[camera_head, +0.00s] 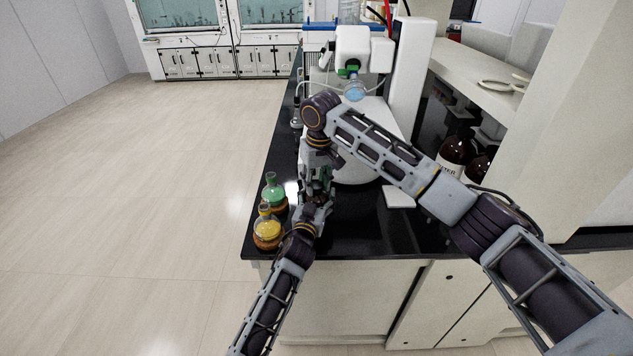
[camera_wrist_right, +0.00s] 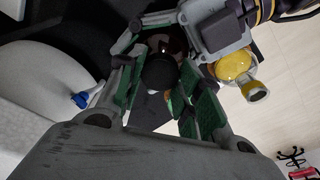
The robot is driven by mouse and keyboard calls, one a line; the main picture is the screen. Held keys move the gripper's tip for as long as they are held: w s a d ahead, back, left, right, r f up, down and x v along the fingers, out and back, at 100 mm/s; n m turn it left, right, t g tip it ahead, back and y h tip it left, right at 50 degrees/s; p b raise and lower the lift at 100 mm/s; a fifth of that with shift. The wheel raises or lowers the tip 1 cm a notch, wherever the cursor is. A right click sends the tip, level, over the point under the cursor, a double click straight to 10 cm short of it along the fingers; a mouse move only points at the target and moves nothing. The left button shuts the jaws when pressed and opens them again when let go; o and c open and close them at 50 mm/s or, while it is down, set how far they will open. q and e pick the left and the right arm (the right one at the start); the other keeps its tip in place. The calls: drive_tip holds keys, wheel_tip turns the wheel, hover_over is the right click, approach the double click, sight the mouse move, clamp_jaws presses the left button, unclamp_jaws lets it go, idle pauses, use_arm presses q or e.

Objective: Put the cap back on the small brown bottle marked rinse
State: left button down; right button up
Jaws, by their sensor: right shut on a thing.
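My right gripper (camera_head: 319,178) points down over the black bench, close above my left gripper (camera_head: 316,208). In the right wrist view, the green-padded fingers of my right gripper (camera_wrist_right: 157,100) are shut on a round black cap (camera_wrist_right: 159,74). A dark brown rounded shape, which looks like the small brown bottle (camera_wrist_right: 167,43), shows just behind the cap. Whether the cap touches its neck cannot be told, and its label is hidden. My left gripper (camera_wrist_right: 215,38) is beside the bottle; its fingertips are hidden, so its grip is unclear.
A yellow flask (camera_head: 266,232) and a green flask (camera_head: 273,191) stand at the bench's left edge, close to my left gripper. A white rotary device (camera_head: 353,52) stands behind my right wrist. Large brown bottles (camera_head: 455,152) stand on the right. The front right bench top (camera_head: 385,237) is clear.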

drive_tip(key=m, duration=0.7)
drive_tip(key=shift+h, duration=0.4)
drive_tip(key=m, duration=0.3)
drive_tip(key=shift+w+m, duration=0.1)
drive_tip(key=shift+m, duration=0.3)
drive_tip(key=m, duration=0.3)
drive_tip(key=shift+m+h, duration=0.4)
drive_tip(key=m+g, duration=0.1)
drive_tip(key=m, duration=0.6)
drive_tip(key=shift+o, duration=0.4)
drive_tip(key=m, duration=0.7)
drive_tip(key=shift+w+g, duration=0.1)
drive_tip(key=shift+g, duration=0.3)
drive_tip(key=o, duration=0.6)
drive_tip(key=shift+o, duration=0.2)
